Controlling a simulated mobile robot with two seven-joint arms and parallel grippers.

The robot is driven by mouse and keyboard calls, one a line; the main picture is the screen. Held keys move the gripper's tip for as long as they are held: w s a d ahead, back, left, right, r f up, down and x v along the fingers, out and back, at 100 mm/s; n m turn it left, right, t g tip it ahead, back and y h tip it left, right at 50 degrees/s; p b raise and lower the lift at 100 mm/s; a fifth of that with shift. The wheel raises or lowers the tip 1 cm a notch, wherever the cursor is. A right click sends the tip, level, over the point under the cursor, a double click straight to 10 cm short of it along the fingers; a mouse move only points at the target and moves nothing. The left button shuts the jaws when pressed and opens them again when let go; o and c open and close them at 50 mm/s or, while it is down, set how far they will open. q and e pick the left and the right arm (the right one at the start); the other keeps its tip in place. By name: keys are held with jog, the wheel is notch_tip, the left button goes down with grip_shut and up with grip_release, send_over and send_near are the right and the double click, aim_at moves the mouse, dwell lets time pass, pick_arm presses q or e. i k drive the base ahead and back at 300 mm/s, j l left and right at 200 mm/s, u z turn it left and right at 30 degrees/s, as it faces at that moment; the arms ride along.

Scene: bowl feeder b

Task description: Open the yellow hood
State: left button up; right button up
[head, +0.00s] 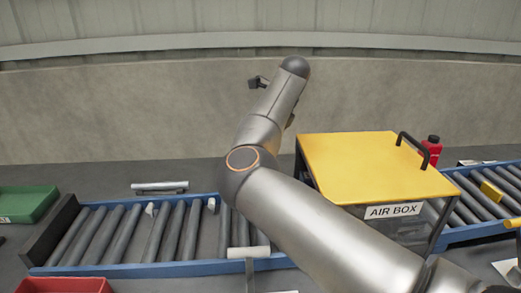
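The yellow hood (365,165) lies flat and looks closed on top of a box with see-through sides, right of centre in the head view. A black bar handle (412,146) stands up on its right side. A white label reading AIR BOX (393,211) is on the front. One of my arms reaches up from the lower right and crosses in front of the hood's left part. A small dark part shows beside its far end, left of the hood; I see no gripper fingers there. My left gripper is not in view.
A blue-framed roller conveyor (150,268) runs left of the box, and another (465,234) runs right. A red bottle (432,149) stands close behind the handle. A green bin (27,204) and a red bin (63,286) are at the left. A wall closes the back.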

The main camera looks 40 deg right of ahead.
aim_at(352, 168)
jog(key=k+j, duration=1.25)
